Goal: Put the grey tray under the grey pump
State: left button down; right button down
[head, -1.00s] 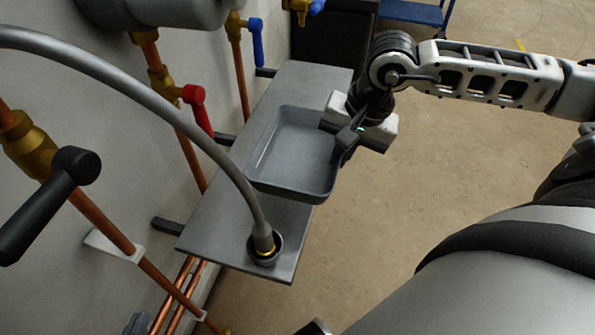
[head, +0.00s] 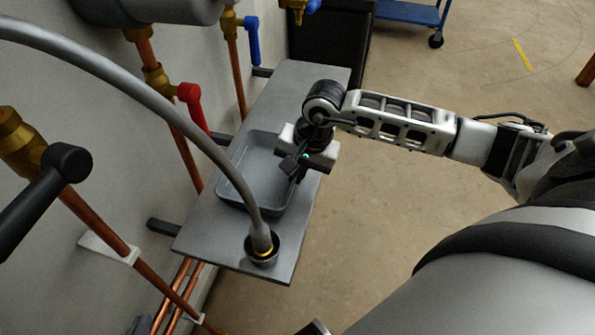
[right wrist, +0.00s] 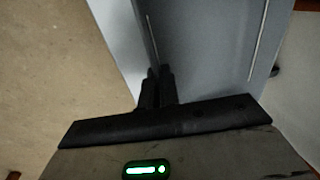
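The grey tray (head: 238,165) is a shallow open box, level, on or just above the grey shelf (head: 215,240); I cannot tell whether it touches. My right gripper (head: 299,172) points down at the tray's right wall. In the right wrist view, its dark fingers (right wrist: 160,78) are close together on the rim of the tray (right wrist: 215,45). A grey rounded body at the top left, which looks like the grey pump (head: 165,10), is partly cut off by the frame. My left gripper is not discernible.
A grey hose (head: 130,85) arches over the shelf, in front of the tray's left side, into a dark round fitting (head: 261,254). Copper pipes with a red valve handle (head: 190,100) and a blue one (head: 252,42) line the wall. Open floor (head: 400,220) lies right.

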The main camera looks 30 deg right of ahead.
pick_arm(q)
jog(key=shift+f, duration=0.15)
pick_arm(e)
jog(key=c, duration=1.6)
grip_release()
jog(key=shift+c, duration=0.2)
pick_arm(q)
jog(key=shift+w, duration=0.1)
